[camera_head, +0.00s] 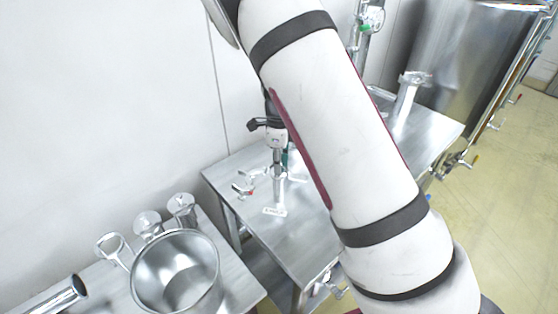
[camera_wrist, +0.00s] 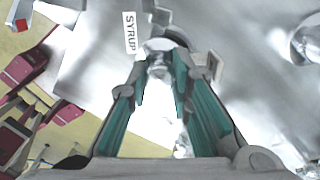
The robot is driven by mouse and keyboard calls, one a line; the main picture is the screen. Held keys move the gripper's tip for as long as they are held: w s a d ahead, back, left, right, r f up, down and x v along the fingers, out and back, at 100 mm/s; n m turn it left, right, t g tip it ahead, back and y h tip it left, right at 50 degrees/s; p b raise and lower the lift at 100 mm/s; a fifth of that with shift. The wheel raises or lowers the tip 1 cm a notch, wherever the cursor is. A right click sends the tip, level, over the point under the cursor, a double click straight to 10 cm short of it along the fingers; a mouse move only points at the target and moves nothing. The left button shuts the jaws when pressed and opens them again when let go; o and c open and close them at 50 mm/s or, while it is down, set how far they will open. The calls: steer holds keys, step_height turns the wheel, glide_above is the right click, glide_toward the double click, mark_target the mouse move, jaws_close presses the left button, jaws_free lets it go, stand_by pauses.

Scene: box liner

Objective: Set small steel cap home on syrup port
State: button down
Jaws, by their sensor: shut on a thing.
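In the wrist view my gripper (camera_wrist: 159,76) has its teal-lined fingers shut on the small steel cap (camera_wrist: 157,46), a shiny piece between the fingertips. The SYRUP label (camera_wrist: 129,33) lies on the steel surface just left of the cap. In the head view my gripper (camera_head: 279,155) points down over the upright steel syrup port (camera_head: 279,188), which stands on the steel table behind the small label (camera_head: 275,211). The cap is at or just above the port's top. The fingers hide the contact, so I cannot tell whether it is seated.
A valve with a red mark (camera_head: 243,187) sits left of the port on the table (camera_head: 290,238). A steel pot (camera_head: 175,272) and several steel fittings stand on the lower-left bench. A capped steel pipe (camera_head: 407,95) and a large tank (camera_head: 470,60) are at right. My arm hides the table's middle.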

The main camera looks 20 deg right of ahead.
steer(key=shift+f, duration=0.3)
stand_by(0.4)
steer(key=c, duration=1.4)
jaws_free()
steer(key=shift+o, duration=0.2)
step_height(320, 180, up, 12)
steer(key=s+r+n+t+y, duration=0.1)
steer(key=s+r+n+y, duration=0.1)
steer(key=s+r+n, duration=0.5)
steer(key=s+r+n+t+h, duration=0.1)
steer(key=s+r+n, duration=0.3)
steer(key=s+n, duration=0.4)
steer(key=s+r+n+t+h+b, duration=0.1)
steer(key=s+r+n+t, duration=0.2)
steer(key=s+n, duration=0.6)
steer(key=s+r, duration=0.1)
steer(key=s, duration=0.2)
steer(key=shift+s+r+t, duration=0.2)
steer(key=shift+s+t, duration=0.1)
